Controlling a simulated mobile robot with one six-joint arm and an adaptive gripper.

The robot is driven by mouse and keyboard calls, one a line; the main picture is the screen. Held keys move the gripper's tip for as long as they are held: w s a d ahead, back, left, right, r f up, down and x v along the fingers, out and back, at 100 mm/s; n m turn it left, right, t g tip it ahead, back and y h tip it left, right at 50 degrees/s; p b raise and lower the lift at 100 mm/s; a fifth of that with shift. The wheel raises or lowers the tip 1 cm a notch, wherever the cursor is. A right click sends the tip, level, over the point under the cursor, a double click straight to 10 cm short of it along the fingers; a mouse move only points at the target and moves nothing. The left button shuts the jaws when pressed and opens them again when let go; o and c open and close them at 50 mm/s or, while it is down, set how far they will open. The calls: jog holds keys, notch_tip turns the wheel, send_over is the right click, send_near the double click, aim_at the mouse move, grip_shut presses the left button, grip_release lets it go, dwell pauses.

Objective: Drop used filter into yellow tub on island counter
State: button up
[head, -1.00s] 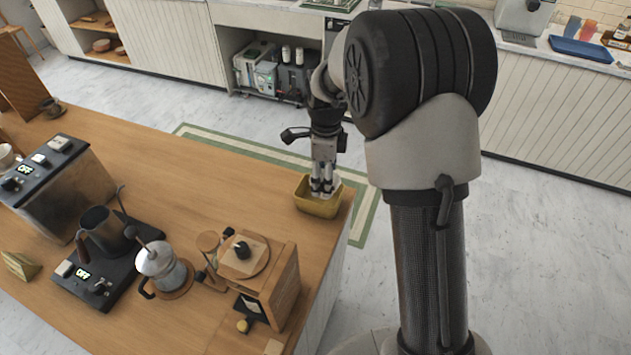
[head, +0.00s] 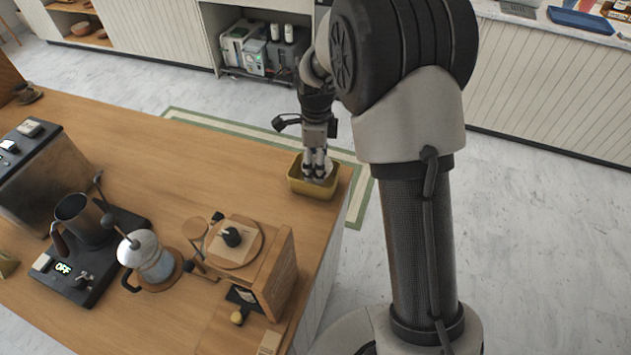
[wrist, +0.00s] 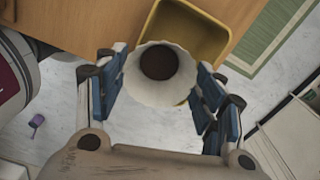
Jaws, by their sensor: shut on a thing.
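The yellow tub (head: 312,189) stands on the wooden island counter (head: 217,165), at its far right corner in the head view. My gripper (head: 316,174) points down at the tub, with its fingertips at or just above the opening. In the wrist view, my gripper (wrist: 161,88) is shut on the used filter (wrist: 158,97), a white fluted paper cup with dark grounds inside. The filter overlaps the near part of the tub (wrist: 205,45) in that view. Its exact height over the tub is hard to tell. In the head view the fingers mostly hide the filter.
The counter left of the tub is clear. The counter's right edge is close to the tub.

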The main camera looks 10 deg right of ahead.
jog(key=shift+r, duration=0.1)
jog(key=o, duration=0.8)
jog(key=shift+r, duration=6)
